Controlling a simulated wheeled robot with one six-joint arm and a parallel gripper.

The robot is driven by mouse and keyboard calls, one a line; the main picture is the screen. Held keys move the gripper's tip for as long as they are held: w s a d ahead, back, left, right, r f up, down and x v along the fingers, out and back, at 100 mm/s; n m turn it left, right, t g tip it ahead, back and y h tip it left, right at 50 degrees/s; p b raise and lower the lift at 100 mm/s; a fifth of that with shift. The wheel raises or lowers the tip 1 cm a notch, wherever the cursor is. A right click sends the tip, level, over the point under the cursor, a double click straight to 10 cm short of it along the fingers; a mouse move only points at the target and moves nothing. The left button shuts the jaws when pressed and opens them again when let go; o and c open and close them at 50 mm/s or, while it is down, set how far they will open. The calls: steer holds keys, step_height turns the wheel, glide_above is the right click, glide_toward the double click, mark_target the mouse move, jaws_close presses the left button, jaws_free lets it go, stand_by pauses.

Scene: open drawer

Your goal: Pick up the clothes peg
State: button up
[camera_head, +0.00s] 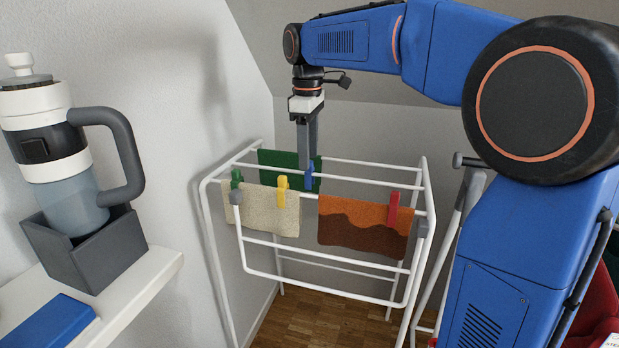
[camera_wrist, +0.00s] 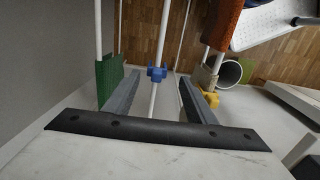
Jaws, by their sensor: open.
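Several clothes pegs sit on a white drying rack. A blue clothes peg (camera_head: 309,174) is clipped on a middle rail and also shows in the wrist view (camera_wrist: 157,73). My gripper (camera_head: 307,163) points down just above the blue peg. In the wrist view the gripper's fingers (camera_wrist: 160,86) are apart, with the blue peg seen between and just beyond their tips. Nothing is held. A yellow peg (camera_head: 282,191) and a green peg (camera_head: 236,179) grip a beige cloth (camera_head: 262,208). A red peg (camera_head: 393,209) grips an orange-brown cloth (camera_head: 362,228).
The drying rack's (camera_head: 216,209) rails run close around my gripper. A green cloth (camera_head: 276,158) hangs behind it. At left, a shelf (camera_head: 140,280) carries a grey box (camera_head: 88,254) with a large handled bottle (camera_head: 62,150). A sloping wall stands behind.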

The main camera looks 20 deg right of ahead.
mark_target(311, 161)
steer(key=shift+w+d+f, duration=0.1)
steer(key=shift+d+f, duration=0.1)
steer(key=shift+f, duration=1.25)
steer(key=shift+w+d+f, duration=0.1)
steer(key=shift+d+f, duration=0.1)
steer(key=shift+f, duration=1.25)
steer(key=c, duration=1.1)
